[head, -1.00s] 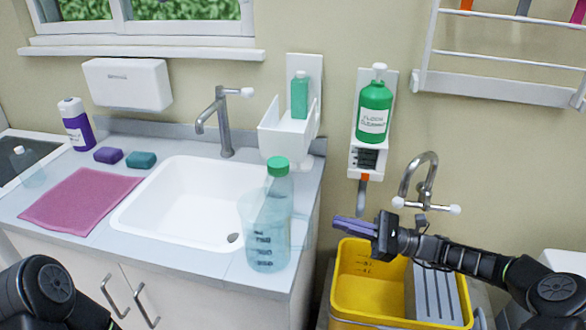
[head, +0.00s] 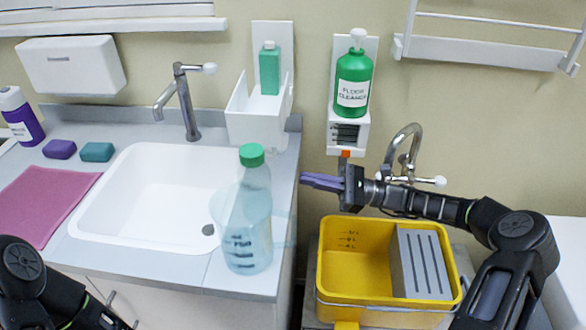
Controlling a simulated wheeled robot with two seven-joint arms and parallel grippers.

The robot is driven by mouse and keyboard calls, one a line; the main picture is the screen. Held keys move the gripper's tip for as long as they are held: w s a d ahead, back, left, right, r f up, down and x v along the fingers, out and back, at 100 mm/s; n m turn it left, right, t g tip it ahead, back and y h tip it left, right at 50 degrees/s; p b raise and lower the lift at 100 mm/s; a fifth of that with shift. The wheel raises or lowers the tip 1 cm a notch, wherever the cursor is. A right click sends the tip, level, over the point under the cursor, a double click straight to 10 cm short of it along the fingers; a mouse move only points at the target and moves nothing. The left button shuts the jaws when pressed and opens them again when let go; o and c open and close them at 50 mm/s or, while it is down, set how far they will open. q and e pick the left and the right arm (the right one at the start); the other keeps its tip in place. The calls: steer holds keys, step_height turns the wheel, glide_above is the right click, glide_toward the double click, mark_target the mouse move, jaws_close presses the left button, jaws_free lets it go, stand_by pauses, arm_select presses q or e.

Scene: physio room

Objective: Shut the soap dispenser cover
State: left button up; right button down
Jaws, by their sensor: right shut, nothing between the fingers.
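The soap dispenser (head: 260,126) is a white wall-mounted holder right of the sink tap. Its front cover (head: 250,125) hangs tilted outward, open at the top. A teal soap bottle (head: 269,72) stands upright inside against the back plate. My right gripper (head: 305,182) is shut and empty, its purple fingers pointing left. It is below and to the right of the dispenser in the picture, apart from it. Part of my left arm shows at the lower left; its gripper is out of view.
A clear bottle with a green cap (head: 252,215) stands on the counter's right edge, below the dispenser. A green floor cleaner bottle (head: 353,85) hangs in a wall holder to the right. A yellow bucket (head: 335,272) stands under a second tap (head: 405,150).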

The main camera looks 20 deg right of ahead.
steer(key=p+x, duration=0.1)
steer(key=x, duration=0.7)
steer(key=shift+a+r, duration=0.25)
steer(key=shift+a, duration=0.15)
steer(key=r, duration=0.1)
steer(key=r+p, duration=0.1)
steer(key=r, duration=0.1)
steer(key=shift+s+a+p, duration=0.15)
steer(key=shift+a+p, duration=0.15)
steer(key=shift+a, duration=0.1)
steer(key=shift+s+a+r, duration=0.1)
steer(key=shift+s+r, duration=0.05)
steer(key=shift+r, duration=0.3)
steer(key=shift+r, duration=0.1)
